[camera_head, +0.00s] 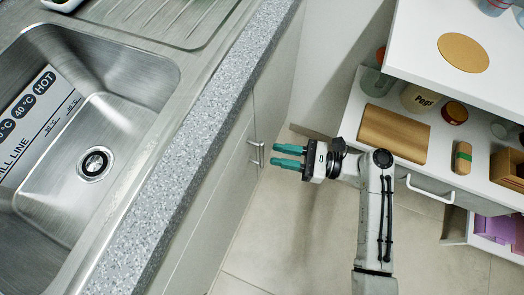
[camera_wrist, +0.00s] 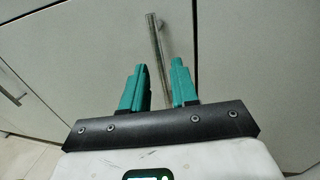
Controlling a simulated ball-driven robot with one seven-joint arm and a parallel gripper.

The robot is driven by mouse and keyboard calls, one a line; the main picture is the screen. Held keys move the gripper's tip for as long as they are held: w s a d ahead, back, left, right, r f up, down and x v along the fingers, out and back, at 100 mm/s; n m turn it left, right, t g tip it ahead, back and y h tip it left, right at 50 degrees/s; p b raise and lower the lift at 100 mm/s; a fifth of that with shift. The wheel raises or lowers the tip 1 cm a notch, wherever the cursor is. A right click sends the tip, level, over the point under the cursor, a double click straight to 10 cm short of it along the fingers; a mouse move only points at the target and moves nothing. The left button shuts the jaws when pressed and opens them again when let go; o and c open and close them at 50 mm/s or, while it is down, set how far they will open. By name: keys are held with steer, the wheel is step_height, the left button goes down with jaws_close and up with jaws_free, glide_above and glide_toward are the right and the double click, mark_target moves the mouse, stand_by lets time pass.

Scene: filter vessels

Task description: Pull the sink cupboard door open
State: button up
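The sink cupboard door (camera_head: 212,215) is a pale panel under the speckled counter edge, and it looks shut. Its metal bar handle (camera_head: 257,153) stands off the panel. In the wrist view the handle (camera_wrist: 157,50) shows between and beyond my two teal fingertips. My gripper (camera_head: 275,156) is open, with its fingers pointing at the handle from the right. In the wrist view my gripper (camera_wrist: 160,75) has a clear gap between the fingers. Whether the fingertips reach around the handle's near end or stop just short of it, I cannot tell.
The steel sink (camera_head: 70,120) and speckled worktop (camera_head: 195,150) lie to the left. Another handle (camera_wrist: 12,95) shows at the wrist view's left edge.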

mark_target(262, 152)
steer(key=shift+w+a+b, duration=0.2)
steer(key=shift+a, duration=1.15)
steer(key=shift+w+a+b, duration=0.15)
steer(key=shift+a, duration=1.2)
steer(key=shift+c, duration=0.2)
jaws_close()
